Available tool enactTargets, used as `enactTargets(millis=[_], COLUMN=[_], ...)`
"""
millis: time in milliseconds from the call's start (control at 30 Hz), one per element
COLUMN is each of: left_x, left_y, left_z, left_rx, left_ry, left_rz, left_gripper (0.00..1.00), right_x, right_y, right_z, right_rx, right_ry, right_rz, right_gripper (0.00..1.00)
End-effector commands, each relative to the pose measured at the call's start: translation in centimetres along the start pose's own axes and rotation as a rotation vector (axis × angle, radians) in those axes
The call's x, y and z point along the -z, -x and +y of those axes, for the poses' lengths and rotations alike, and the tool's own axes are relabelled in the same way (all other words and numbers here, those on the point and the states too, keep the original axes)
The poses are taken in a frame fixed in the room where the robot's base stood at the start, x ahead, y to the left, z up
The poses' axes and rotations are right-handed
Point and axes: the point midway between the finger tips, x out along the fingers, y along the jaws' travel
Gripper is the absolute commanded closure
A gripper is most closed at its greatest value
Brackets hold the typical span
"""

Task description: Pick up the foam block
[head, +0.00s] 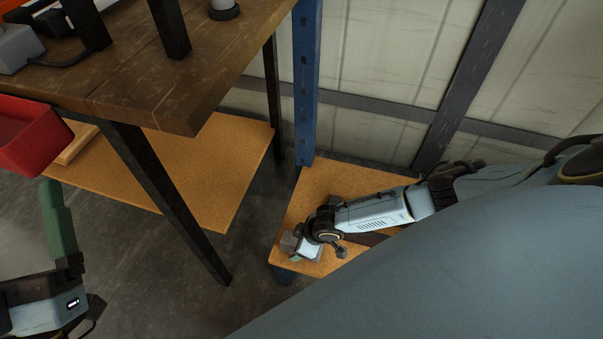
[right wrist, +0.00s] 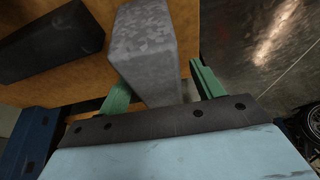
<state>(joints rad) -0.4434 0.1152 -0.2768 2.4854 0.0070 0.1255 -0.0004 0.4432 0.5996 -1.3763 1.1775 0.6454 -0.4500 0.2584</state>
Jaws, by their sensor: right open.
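The foam block, a grey speckled block (right wrist: 146,48), lies on an orange-brown wooden shelf in the right wrist view. My right gripper (right wrist: 158,85) is open, with its green fingers on either side of the block's near end; I cannot tell whether they touch it. In the head view the right gripper (head: 298,252) is low over the shelf's near left corner, and a small part of the grey block (head: 289,241) shows beside it. My left gripper (head: 58,218) is at the left edge of the head view, away from the block; its finger opening is hard to read.
The wooden shelf (head: 318,185) has a blue upright post (head: 305,90) at its back. A black block (right wrist: 50,45) lies left of the foam block in the wrist view. A workbench (head: 170,75) with dark legs and a red bin (head: 30,140) are at the left.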

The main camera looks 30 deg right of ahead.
Motion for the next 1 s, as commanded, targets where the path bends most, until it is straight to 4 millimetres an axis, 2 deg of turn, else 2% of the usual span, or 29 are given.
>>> enactTargets(millis=[33, 233, 1000], left_x=[0.1, 0.95, 0.7], left_y=[0.18, 0.28, 0.46], left_z=[0.01, 0.04, 0.02], left_rx=[-0.001, -0.002, -0.002], left_ry=[0.0, -0.001, -0.001], left_rz=[0.033, 0.1, 0.102], left_gripper=[0.06, 0.06, 0.06], right_x=[-0.06, -0.01, -0.2], right_y=[-0.56, -1.03, -1.47], right_z=[0.07, 0.04, 0.02], right_rx=[-0.001, -0.001, -0.001], right_ry=[0.0, 0.0, 0.001], right_rz=[0.0, 0.0, 0.0], right_gripper=[0.34, 0.34, 0.34])
